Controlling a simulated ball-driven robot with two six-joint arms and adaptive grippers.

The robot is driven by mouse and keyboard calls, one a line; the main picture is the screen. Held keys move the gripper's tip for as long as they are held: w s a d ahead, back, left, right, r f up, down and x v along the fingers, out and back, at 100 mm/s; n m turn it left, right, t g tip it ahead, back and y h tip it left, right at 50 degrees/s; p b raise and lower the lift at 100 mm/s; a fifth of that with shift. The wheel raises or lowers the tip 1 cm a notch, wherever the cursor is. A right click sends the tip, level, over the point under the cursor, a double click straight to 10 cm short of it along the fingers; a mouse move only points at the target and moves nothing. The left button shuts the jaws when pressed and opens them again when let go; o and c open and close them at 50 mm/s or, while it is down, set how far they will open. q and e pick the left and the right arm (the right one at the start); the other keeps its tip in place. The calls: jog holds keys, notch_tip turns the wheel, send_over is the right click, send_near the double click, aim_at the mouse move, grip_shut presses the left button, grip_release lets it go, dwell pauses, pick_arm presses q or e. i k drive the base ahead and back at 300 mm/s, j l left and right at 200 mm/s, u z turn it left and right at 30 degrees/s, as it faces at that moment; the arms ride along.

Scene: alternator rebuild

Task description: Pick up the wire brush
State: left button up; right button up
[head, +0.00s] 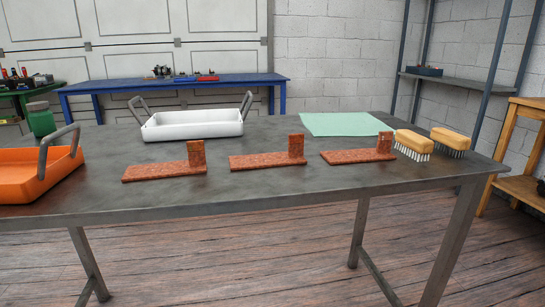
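Two brushes with yellow-tan blocks lie at the right end of the grey metal table (250,200), bristles down. The nearer brush (413,141) has white-looking bristles. The other brush (451,138), just right of it and nearer the table's right edge, has darker, grey bristles. I cannot tell for certain from this distance which has wire bristles. Neither of my grippers shows in the head view.
Three reddish L-shaped pieces (165,172) stand in a row left of the brushes. A green cloth (345,124) lies behind. A white tray (192,125) and an orange tray (40,175), both with raised handles, stand further left. The front strip of the table is clear.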

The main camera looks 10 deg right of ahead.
aim_at(456, 143)
jog(key=z, duration=1.35)
jog(key=i+l+u, duration=0.3)
jog(key=u, duration=0.15)
jog(key=i+l+u, duration=0.6)
jog(key=l+u, duration=0.25)
jog(key=l, duration=0.2)
jog(key=k+j, duration=0.2)
jog(key=k, duration=0.15)
